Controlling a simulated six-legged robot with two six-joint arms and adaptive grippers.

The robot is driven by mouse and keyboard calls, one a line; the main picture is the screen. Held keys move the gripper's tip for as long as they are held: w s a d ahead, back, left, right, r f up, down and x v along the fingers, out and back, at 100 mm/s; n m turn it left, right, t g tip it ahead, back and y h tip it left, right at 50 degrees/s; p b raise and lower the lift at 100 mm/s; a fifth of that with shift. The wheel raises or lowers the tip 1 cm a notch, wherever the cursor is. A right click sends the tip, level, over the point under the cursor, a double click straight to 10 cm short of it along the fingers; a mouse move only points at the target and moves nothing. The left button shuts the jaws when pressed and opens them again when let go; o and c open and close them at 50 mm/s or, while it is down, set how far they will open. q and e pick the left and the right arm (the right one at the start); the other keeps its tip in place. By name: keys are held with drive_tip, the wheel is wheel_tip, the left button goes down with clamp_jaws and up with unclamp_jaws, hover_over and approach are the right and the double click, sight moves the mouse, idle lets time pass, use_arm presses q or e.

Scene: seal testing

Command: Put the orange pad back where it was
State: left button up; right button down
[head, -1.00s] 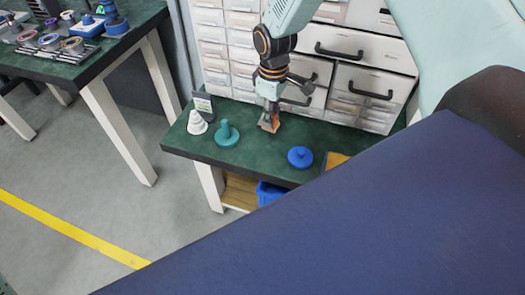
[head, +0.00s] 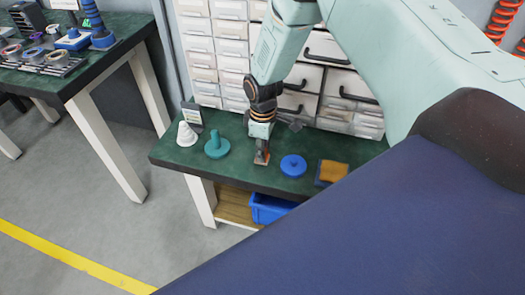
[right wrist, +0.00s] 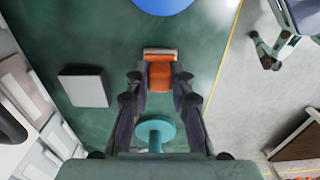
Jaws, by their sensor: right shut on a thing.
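The orange pad (right wrist: 160,76) is between the fingers of my right gripper (right wrist: 160,88) in the right wrist view, with a pale strip along its far edge. In the head view my right gripper (head: 262,146) points down over the green bench, and the pad (head: 262,158) shows small under its tips. I cannot tell whether the pad touches the bench. It is between a teal knobbed disc (head: 217,146) on the left and a round blue disc (head: 293,165) on the right. My left gripper is not in view.
The green bench (head: 238,174) also holds a white stepped cone (head: 187,134), a small card stand (head: 192,113) and a tan-topped block (head: 333,171). A grey-topped block (right wrist: 83,87) shows in the wrist view. Drawers (head: 225,50) stand behind. A blue bin (head: 268,207) sits below.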

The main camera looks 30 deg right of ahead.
drive_tip(key=shift+w+f, duration=0.1)
drive_tip(key=shift+w, duration=0.05)
drive_tip(key=shift+f, duration=0.15)
drive_tip(key=c, duration=1.2)
unclamp_jaws()
